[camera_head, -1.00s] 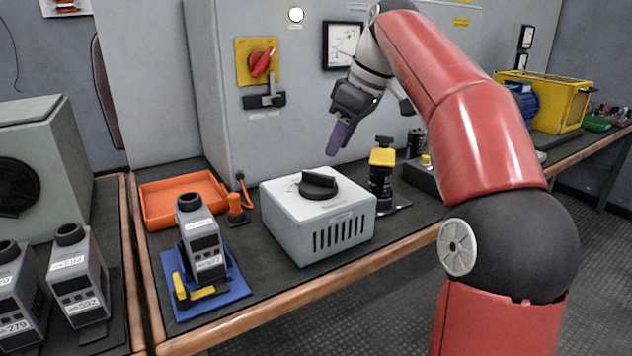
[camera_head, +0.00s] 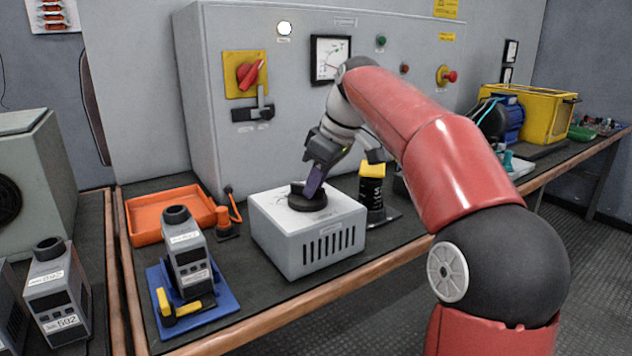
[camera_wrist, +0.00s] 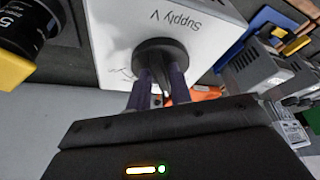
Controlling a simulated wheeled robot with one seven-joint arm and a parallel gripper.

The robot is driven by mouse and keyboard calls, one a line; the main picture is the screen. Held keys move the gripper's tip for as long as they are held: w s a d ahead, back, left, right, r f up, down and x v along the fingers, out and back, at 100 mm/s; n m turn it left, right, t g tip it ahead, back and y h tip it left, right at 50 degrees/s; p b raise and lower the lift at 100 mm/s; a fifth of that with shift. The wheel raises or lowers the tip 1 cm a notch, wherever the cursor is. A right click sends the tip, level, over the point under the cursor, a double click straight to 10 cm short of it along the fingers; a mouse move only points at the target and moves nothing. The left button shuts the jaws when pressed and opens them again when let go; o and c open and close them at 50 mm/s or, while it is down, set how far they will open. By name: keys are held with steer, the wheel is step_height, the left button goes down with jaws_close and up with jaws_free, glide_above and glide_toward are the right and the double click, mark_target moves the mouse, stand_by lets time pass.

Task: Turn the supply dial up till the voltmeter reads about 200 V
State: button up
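The supply dial (camera_head: 307,203) is a black round knob with a raised bar, on top of a white supply box (camera_head: 330,247) with side vents. My gripper (camera_head: 307,197) points down at it. In the wrist view, two purple fingertips (camera_wrist: 160,82) straddle the bar of the dial (camera_wrist: 160,55), beside the "Supply V" label. The fingers stand apart with the bar between them; I cannot tell whether they press on it. The voltmeter (camera_head: 331,59) is a black-framed white dial on the grey cabinet. Its reading is too small to make out.
A yellow-topped black capacitor (camera_head: 371,190) stands just right of the box. On the left are an orange tray (camera_head: 168,213) and a grey meter unit (camera_head: 187,255) on a blue base. The cabinet (camera_head: 225,150) rises behind, with a red switch (camera_head: 249,73).

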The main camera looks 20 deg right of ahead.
jaws_close()
steer(key=shift+s+a+r+m+t+h, duration=0.1)
steer(key=shift+a+m+t+h, duration=0.1)
steer(key=shift+m, duration=0.45)
steer(key=shift+s+a+m+t+h, duration=0.1)
steer(key=shift+m+t, duration=0.1)
steer(key=shift+m, duration=0.45)
steer(key=shift+a+m+t+h+p, duration=0.15)
steer(key=shift+m+h+p, duration=0.15)
steer(key=shift+m, duration=0.5)
steer(key=shift+m+t+h+p, duration=0.15)
steer(key=shift+m+h+p, duration=0.15)
steer(key=shift+m, duration=0.5)
steer(key=shift+o, duration=1.7)
jaws_free()
